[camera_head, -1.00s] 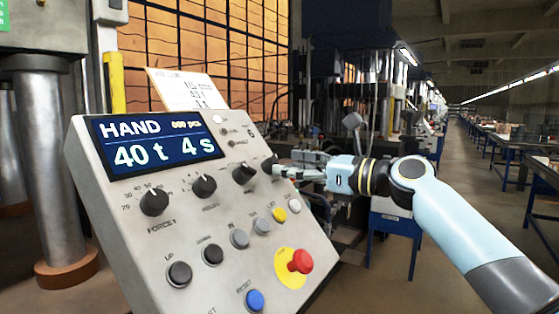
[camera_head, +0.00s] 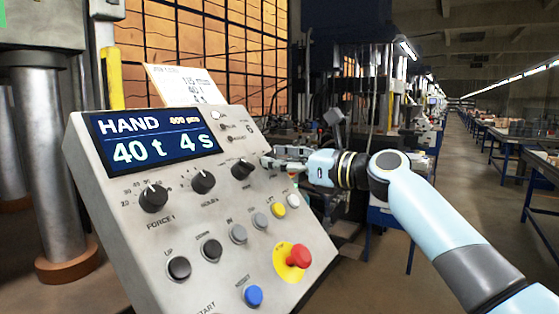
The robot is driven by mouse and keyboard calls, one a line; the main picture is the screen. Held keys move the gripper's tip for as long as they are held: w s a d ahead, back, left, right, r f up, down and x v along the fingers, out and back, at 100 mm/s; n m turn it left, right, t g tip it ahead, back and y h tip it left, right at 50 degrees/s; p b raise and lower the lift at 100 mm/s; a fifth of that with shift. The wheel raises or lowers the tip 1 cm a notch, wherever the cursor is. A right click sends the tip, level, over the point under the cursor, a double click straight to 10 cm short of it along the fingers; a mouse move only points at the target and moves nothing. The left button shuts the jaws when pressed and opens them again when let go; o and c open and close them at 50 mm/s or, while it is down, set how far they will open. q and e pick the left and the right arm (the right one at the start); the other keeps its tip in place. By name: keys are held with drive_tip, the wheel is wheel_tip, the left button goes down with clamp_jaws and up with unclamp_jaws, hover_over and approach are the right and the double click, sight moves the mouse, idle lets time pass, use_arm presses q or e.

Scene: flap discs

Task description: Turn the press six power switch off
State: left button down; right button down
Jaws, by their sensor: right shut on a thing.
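A sloped grey control panel (camera_head: 130,245) fills the left and middle, with a lit display (camera_head: 150,140) reading HAND, 40 t and 4 s. A row of black rotary knobs runs below it: a left knob (camera_head: 153,198), a middle knob (camera_head: 203,182) and another knob (camera_head: 242,169). My right gripper (camera_head: 270,161) reaches in from the right. It is shut on the power switch, the rightmost knob of the row, which its fingers mostly hide, so I cannot read its setting. My left gripper is not in view.
Below the knobs are several push buttons, a blue button (camera_head: 253,296), a yellow button (camera_head: 278,211) and a red emergency stop (camera_head: 299,256). A paper card (camera_head: 190,84) stands behind the panel. Tables (camera_head: 535,170) line the open aisle at right.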

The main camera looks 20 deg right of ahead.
drive_tip(key=shift+w+d+f+n+g+y+b, duration=0.1)
drive_tip(key=shift+n+g+y+b, duration=0.35)
drive_tip(key=shift+n+b, duration=0.45)
drive_tip(key=shift+w+d+f+n+g+y+b, duration=0.1)
drive_tip(key=shift+n+g+y+b, duration=0.35)
drive_tip(key=shift+n+b, duration=0.45)
drive_tip(key=n+g+y+b, duration=0.1)
drive_tip(key=n, duration=0.1)
drive_tip(key=shift+r+n+g, duration=0.1)
drive_tip(key=shift+n+g, duration=0.2)
drive_tip(key=shift+w+d+r+n+g+y+b, duration=0.1)
drive_tip(key=shift+n+g+y+b, duration=0.3)
drive_tip(key=shift+n+g, duration=0.55)
drive_tip(key=n+g, duration=0.2)
drive_tip(key=n, duration=0.1)
drive_tip(key=shift+w+r+n+b, duration=0.1)
drive_tip(key=shift+r+n+b, duration=0.05)
drive_tip(key=shift+n+b, duration=0.2)
drive_tip(key=shift+r+n+g, duration=0.1)
drive_tip(key=shift+n+g, duration=1.05)
drive_tip(key=shift+n, duration=0.65)
drive_tip(key=shift+w, duration=0.1)
